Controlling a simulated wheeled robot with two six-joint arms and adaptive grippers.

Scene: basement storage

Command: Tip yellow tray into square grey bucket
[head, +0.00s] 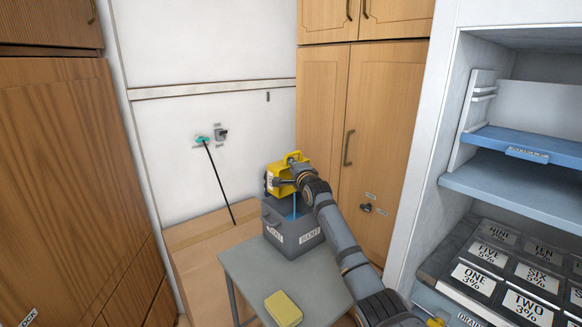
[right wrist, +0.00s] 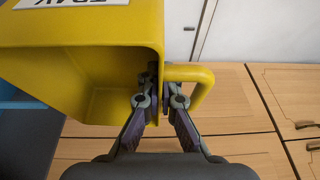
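The yellow tray (head: 287,176) is held tilted above the square grey bucket (head: 293,241), which stands on a small grey table (head: 258,277). A narrow blue streak (head: 294,206) runs from below the tray to blue in the bucket's opening. In the right wrist view the tray (right wrist: 75,28) is steeply tipped, and the part of its inside that shows looks bare yellow. In the head view this gripper (head: 298,166) is partly hidden. My left gripper is out of view.
A yellow sponge-like block (head: 283,308) lies on the table's front. A blue shelf (head: 520,143) and labelled dark boxes (head: 503,262) are at right. Wooden cabinets (head: 60,170) stand at left and a wooden cupboard (head: 385,110) behind. A black rod (head: 220,183) leans at the wall.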

